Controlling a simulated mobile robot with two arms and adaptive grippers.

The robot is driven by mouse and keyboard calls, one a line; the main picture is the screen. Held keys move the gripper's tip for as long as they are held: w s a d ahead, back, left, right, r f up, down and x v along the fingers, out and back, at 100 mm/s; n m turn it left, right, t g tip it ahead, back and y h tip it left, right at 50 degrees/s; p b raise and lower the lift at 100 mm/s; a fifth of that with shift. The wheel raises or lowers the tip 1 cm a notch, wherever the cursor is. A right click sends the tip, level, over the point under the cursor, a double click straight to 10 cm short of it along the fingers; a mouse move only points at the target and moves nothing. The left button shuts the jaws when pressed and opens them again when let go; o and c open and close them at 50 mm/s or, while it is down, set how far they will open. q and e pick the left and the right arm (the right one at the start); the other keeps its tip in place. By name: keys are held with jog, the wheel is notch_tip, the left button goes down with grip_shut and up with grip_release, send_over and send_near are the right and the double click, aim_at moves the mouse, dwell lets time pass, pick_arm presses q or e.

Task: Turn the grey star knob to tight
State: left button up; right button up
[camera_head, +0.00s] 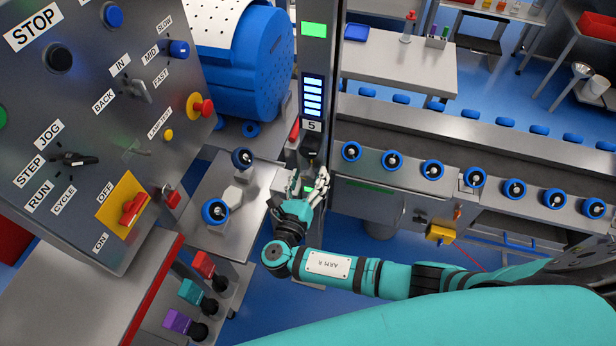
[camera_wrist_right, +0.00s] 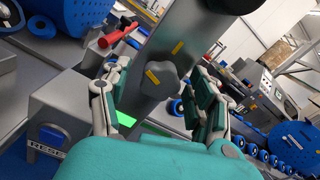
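The grey star knob (camera_wrist_right: 165,86) shows in the right wrist view as a lobed grey body on a metal plate. It has a yellow strip on its face, and another yellow strip (camera_wrist_right: 178,47) is on the plate above it. My right gripper (camera_head: 310,178) is open, with one finger on each side of the knob in the wrist view. I cannot tell whether the fingers touch it. In the head view the gripper is at the foot of the metal post, and I cannot make out the knob there. My left gripper is not in view.
The metal post (camera_head: 315,50) rises directly behind the gripper. A control panel (camera_head: 95,120) stands at the left. A bench (camera_head: 215,185) with blue-rimmed knobs is left of the gripper, and a conveyor (camera_head: 450,150) is at the right. A red lever (camera_wrist_right: 118,34) is near the knob.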

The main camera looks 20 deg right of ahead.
jog(key=c, duration=1.1)
jog(key=shift+c, duration=0.2)
jog(key=shift+m, duration=0.3)
jog(key=m+b, duration=0.1)
jog(key=m, duration=0.2)
jog(key=shift+f, duration=0.15)
jog(key=m+b, duration=0.2)
jog(key=m, duration=0.2)
jog(key=shift+b, duration=0.3)
jog(key=m+b, duration=0.3)
jog(key=m, duration=0.1)
jog(key=shift+m+b, duration=1.05)
jog(key=shift+m, duration=0.45)
